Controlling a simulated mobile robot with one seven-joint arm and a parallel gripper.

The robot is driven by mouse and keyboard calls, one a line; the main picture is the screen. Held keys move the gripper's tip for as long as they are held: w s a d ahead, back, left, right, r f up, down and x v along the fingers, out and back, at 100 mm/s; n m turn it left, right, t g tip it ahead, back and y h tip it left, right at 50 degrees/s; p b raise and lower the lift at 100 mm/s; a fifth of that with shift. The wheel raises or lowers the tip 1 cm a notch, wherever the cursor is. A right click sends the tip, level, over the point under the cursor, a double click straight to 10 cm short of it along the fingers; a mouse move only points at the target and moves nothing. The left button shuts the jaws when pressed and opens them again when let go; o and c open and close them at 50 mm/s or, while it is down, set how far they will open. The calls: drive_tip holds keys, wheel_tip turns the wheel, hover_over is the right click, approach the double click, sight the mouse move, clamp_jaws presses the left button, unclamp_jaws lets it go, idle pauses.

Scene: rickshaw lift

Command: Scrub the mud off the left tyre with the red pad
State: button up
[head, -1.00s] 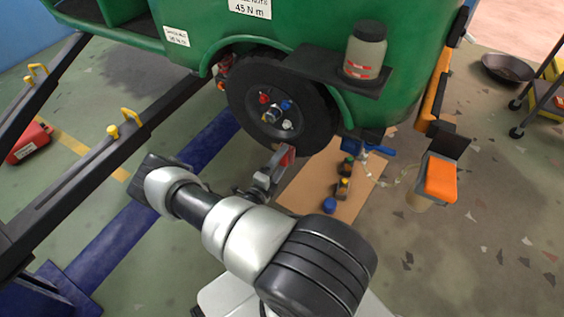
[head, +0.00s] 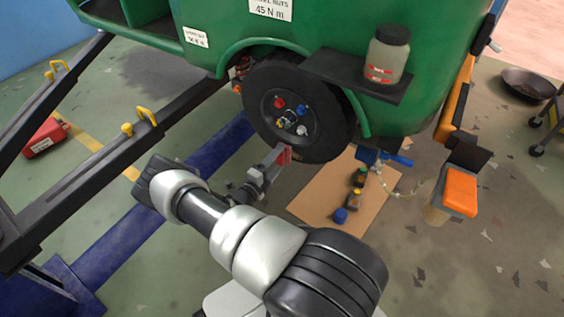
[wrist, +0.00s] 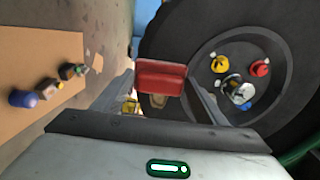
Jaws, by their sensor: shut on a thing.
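The left tyre (head: 331,140) is black, on the green rickshaw, with red, blue, yellow and pale nuts at its hub. It fills the right of the wrist view (wrist: 197,30). My gripper (head: 280,159) is at the tyre's lower left side. It is shut on the red pad (wrist: 160,77), which is a small block between the fingers. The pad also shows in the head view (head: 286,155), close against the tyre's side; I cannot tell whether it touches. A small brown patch, perhaps mud, shows just below the pad (wrist: 157,101) in the wrist view.
A cardboard sheet (head: 312,205) on the floor holds several small bottles. A jar (head: 387,56) stands on a dark shelf (head: 340,74) above the tyre. An orange-topped stool-like object (head: 460,192) stands right. A blue beam (head: 205,150) runs along the floor at left.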

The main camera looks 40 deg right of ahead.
drive_tip(key=shift+w+a+r, duration=0.1)
drive_tip(key=shift+w, duration=0.05)
drive_tip(key=shift+s+d+r+p, duration=0.1)
drive_tip(key=shift+s+d+p, duration=0.15)
drive_tip(key=shift+s, duration=0.25)
drive_tip(key=shift+s+d+r+p, duration=0.1)
drive_tip(key=shift+s+d+p, duration=0.1)
drive_tip(key=shift+s, duration=0.25)
drive_tip(key=shift+s+d+p, duration=0.3)
drive_tip(key=shift+s+d, duration=0.1)
drive_tip(key=shift+s, duration=0.45)
drive_tip(key=shift+s+d+p, duration=0.25)
drive_tip(key=shift+s+d, duration=0.1)
drive_tip(key=shift+s, duration=0.55)
drive_tip(key=shift+s+d+p, duration=0.3)
drive_tip(key=shift+s+d, duration=0.1)
drive_tip(key=shift+s, duration=0.45)
drive_tip(key=shift+a, duration=0.1)
drive_tip(key=v, duration=0.6)
drive_tip(key=shift+w+a, duration=0.1)
drive_tip(key=shift+a, duration=0.05)
drive_tip(key=shift+v, duration=1.45)
